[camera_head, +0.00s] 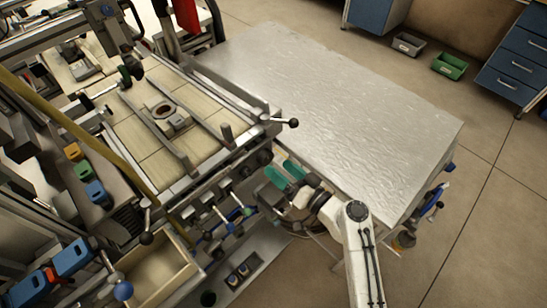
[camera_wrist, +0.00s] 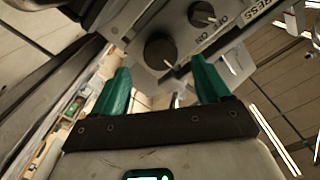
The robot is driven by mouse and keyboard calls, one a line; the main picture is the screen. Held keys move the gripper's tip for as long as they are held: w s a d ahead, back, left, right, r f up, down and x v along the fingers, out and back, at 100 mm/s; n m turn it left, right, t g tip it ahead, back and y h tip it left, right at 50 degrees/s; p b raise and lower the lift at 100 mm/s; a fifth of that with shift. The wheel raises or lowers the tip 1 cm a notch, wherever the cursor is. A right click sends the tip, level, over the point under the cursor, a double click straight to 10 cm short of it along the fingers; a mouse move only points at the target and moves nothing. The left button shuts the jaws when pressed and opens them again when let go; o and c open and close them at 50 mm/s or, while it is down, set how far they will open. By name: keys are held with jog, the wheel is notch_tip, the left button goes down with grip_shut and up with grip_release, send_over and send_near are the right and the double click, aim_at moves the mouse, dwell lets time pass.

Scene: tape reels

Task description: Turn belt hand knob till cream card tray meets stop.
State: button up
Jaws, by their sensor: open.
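My gripper (camera_head: 281,171) is open and empty, with its green fingers beside the front side of the machine. In the wrist view its two fingers (camera_wrist: 163,75) stand wide apart. A dark round knob (camera_wrist: 160,50) on a light panel lies ahead between them, apart from both fingertips as far as I can tell. I cannot tell whether it is the belt hand knob. A cream open-topped tray (camera_head: 150,272) sits at the lower left of the head view; I cannot tell whether it is the card tray. I cannot make out a stop.
A smaller knob (camera_wrist: 203,15) with ON and OFF marks sits on the same panel. A bare metal table (camera_head: 335,95) stands right of the machine. A ball-ended lever (camera_head: 290,122) sticks out at the machine bed's corner.

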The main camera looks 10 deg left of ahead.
aim_at(268, 160)
jog(key=shift+x, duration=2.1)
jog(key=shift+s, duration=0.1)
jog(key=c, duration=1)
